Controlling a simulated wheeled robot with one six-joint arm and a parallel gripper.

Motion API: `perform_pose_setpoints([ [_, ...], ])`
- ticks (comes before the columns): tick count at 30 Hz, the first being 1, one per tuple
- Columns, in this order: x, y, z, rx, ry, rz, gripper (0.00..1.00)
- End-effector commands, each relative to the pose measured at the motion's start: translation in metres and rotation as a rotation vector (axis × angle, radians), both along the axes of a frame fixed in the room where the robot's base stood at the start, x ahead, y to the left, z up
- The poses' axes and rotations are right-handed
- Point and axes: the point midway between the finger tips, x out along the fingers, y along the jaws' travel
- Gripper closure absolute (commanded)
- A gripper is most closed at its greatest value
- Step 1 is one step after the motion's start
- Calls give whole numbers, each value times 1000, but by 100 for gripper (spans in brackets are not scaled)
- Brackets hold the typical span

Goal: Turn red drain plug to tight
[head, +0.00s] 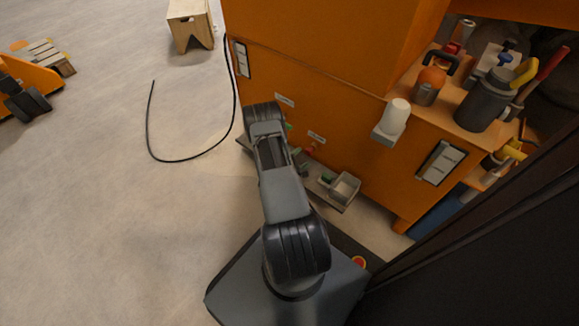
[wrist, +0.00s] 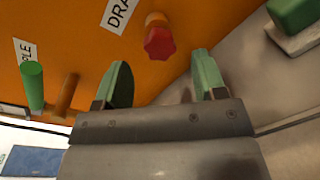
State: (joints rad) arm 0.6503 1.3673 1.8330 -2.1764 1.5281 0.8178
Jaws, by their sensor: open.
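The red drain plug (wrist: 159,42) shows in the wrist view as a small faceted knob on an orange stub, on the orange panel (wrist: 190,18). A white label (wrist: 118,14) reading "DRA" is beside it, cut off by the frame edge. My gripper (wrist: 163,80) is open, with its green-padded fingers apart and nothing between them. The plug lies beyond the fingertips, roughly in line with the gap, and looks untouched. In the head view a small red spot near the lower panel (head: 309,150) may be the plug; my arm hides much of that area.
A green handle (wrist: 33,84) and a brown stub (wrist: 67,95) stick out left of my gripper. A grey ledge with a green block (wrist: 293,14) is at right. A black cable (head: 150,130) lies on the floor at left, where there is free room.

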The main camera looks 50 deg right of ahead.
Motion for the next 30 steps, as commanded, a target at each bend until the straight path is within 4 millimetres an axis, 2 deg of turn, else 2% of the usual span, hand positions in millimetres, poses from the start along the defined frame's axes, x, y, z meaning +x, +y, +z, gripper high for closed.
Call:
perform_pose_setpoints([
  [1,1,12,5,2,5,5,36],
  [6,3,45,6,2,3,6,36],
  [12,4,74,7,2,2,4,36],
  [19,3,88,7,2,2,0,36],
  [30,3,89,6,1,1,-1,36],
])
